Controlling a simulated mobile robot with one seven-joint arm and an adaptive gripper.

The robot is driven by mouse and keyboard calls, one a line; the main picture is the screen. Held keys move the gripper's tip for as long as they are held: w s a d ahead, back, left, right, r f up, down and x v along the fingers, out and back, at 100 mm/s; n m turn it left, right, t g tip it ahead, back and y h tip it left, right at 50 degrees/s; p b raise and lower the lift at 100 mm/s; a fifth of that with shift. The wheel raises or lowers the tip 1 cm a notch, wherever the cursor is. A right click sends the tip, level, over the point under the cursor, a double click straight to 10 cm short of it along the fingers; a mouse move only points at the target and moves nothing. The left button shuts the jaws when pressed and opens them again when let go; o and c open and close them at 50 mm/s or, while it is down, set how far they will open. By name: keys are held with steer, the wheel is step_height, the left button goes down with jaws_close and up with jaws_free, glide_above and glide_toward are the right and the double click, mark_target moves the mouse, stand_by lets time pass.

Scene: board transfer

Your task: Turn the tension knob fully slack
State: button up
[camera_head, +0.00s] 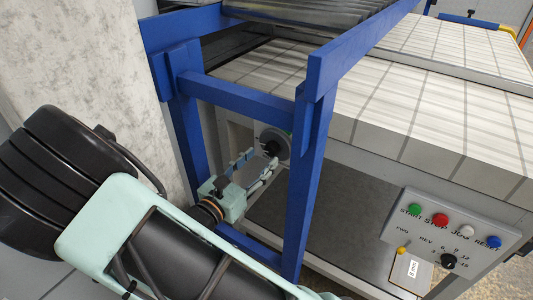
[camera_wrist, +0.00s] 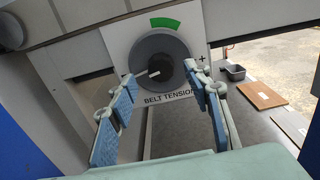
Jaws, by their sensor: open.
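The tension knob is a dark grey round dial with a pale pointer mark. It sits on a white plate labelled BELT TENSION, with a green arc above it and a plus sign at its right. In the wrist view the knob (camera_wrist: 158,60) is ahead of my gripper (camera_wrist: 168,88), between its two blue-padded fingers. The fingers are spread apart, with nothing held. The pointer points to the lower left. In the head view my gripper (camera_head: 262,170) is close below the knob (camera_head: 274,143), inside the blue frame; contact cannot be told.
A control panel (camera_head: 448,232) with coloured buttons and a black dial is at the right. In the wrist view, a small dark tray (camera_wrist: 236,72) and a brown board (camera_wrist: 258,94) lie to the right.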

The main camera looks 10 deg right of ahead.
steer(key=v, duration=0.7)
steer(key=shift+s+a, duration=0.15)
steer(key=shift+s, duration=0.05)
